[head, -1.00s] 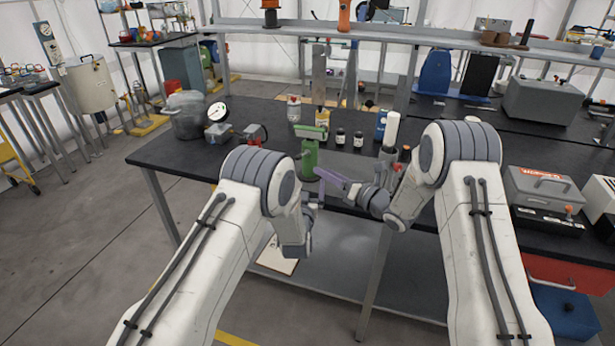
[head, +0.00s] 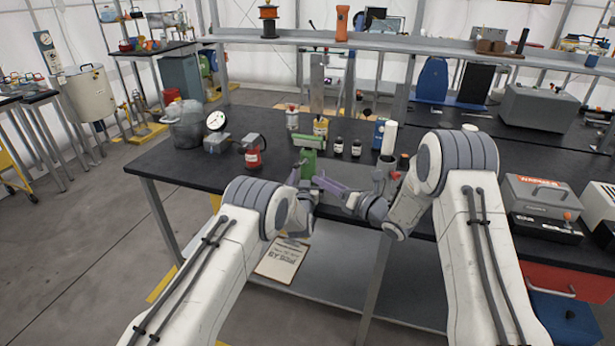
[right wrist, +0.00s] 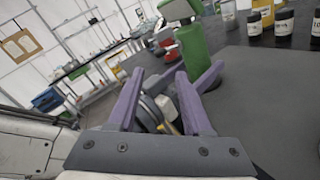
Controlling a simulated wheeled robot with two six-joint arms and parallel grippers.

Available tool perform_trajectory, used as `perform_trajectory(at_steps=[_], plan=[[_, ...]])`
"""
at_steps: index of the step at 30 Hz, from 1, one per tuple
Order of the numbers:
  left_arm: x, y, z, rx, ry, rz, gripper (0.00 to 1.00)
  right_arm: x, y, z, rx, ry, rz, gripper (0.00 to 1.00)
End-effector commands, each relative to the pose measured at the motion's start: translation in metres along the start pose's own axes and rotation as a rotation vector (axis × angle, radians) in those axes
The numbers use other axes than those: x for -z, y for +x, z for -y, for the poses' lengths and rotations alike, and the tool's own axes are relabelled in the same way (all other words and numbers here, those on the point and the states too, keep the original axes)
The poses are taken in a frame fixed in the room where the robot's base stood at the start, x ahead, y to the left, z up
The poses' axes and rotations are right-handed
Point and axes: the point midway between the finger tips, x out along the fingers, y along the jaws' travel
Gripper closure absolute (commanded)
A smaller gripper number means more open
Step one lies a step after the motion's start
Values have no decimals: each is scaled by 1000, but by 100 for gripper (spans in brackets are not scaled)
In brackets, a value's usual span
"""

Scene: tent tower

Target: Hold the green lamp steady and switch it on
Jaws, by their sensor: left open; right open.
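The green lamp (head: 309,163) stands upright on the black workbench, with a green head on top of its body. It also shows in the right wrist view (right wrist: 194,46), beyond my fingers. My left gripper (head: 298,172) has purple fingers, is open, and is just in front of the lamp's lower left side. I cannot tell if it touches the lamp. My right gripper (head: 318,179) is open in front of the lamp and slightly right, pointing left. In the right wrist view, its fingers (right wrist: 158,74) are apart, with parts of my left gripper showing between and beyond them. The lamp's switch is not discernible.
A red device (head: 253,157) and a round gauge (head: 216,121) stand left of the lamp. A white cylinder (head: 389,138) is to the right. The bench's left front area is clear.

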Motion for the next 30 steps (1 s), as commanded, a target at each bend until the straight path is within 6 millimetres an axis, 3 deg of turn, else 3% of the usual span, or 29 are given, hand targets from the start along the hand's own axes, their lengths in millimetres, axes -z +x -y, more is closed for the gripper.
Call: perform_trajectory(at_steps=[1, 2, 9, 11, 12, 15, 17, 23, 30], plan=[[0, 0, 0, 0, 0, 0, 1, 0, 0, 0, 0, 0, 0, 50], [0, 0, 0, 0, 0, 0, 9, 0, 0, 0, 0, 0, 0, 50], [0, 0, 0, 0, 0, 0, 100, 0, 0, 0, 0, 0, 0, 50], [0, 0, 0, 0, 0, 0, 100, 0, 0, 0, 0, 0, 0, 54], [0, 0, 0, 0, 0, 0, 100, 0, 0, 0, 0, -1, 0, 69], [0, 0, 0, 0, 0, 0, 100, -2, 6, -2, 8, -10, -9, 100], [0, 0, 0, 0, 0, 0, 100, -4, 14, -3, 25, -23, -23, 100], [0, 0, 0, 0, 0, 0, 100, -21, 62, -15, 150, -92, -101, 100], [0, 0, 0, 0, 0, 0, 100, -54, 114, -55, 349, -125, -186, 100]])
